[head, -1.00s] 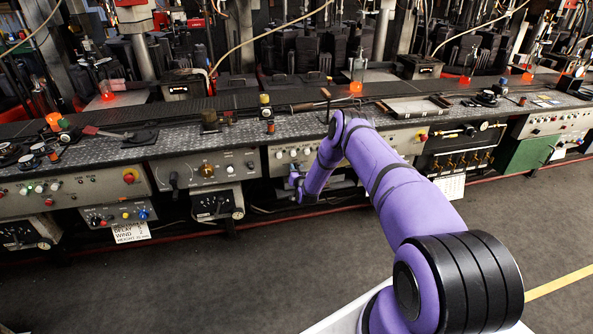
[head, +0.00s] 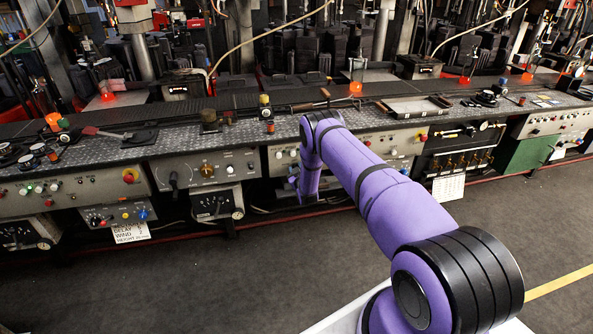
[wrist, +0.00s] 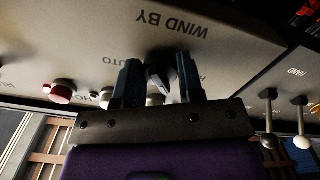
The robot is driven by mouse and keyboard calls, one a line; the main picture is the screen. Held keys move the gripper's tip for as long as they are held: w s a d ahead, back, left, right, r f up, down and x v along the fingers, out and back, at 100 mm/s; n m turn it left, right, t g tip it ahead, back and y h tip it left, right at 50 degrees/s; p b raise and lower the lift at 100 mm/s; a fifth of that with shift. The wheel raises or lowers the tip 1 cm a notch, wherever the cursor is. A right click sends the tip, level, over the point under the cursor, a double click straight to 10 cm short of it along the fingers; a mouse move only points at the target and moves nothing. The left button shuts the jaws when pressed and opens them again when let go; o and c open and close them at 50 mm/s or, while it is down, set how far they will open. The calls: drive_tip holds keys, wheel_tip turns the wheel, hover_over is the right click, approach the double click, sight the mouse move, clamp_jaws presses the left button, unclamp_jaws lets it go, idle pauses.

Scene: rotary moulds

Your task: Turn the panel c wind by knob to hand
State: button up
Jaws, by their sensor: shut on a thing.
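In the wrist view, the dark wind by knob (wrist: 160,78) is on the grey panel (wrist: 90,30), under the upside-down lettering WIND BY. AUTO shows left of the knob, and a partly covered label starting with H shows to its right. My gripper (wrist: 158,64) has one finger on each side of the knob and is shut on it. Which label the knob points to is hard to tell. In the head view, the end of my arm is at the front of the middle panel (head: 281,158), and my arm hides the knob.
In the wrist view, a red button (wrist: 62,91) is left of the gripper, and toggle levers (wrist: 301,118) stand out at the right. In the head view, a bench top (head: 190,148) with loose tools runs above the panels. The floor (head: 240,270) in front is clear.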

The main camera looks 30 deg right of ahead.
drive_tip(key=shift+n, duration=0.6)
drive_tip(key=o, duration=0.9)
drive_tip(key=shift+s, duration=0.1)
drive_tip(key=v, duration=1)
drive_tip(key=shift+s+a, duration=0.1)
drive_tip(key=shift+s, duration=0.25)
drive_tip(key=shift+w+r, duration=0.1)
drive_tip(key=shift+r, duration=0.05)
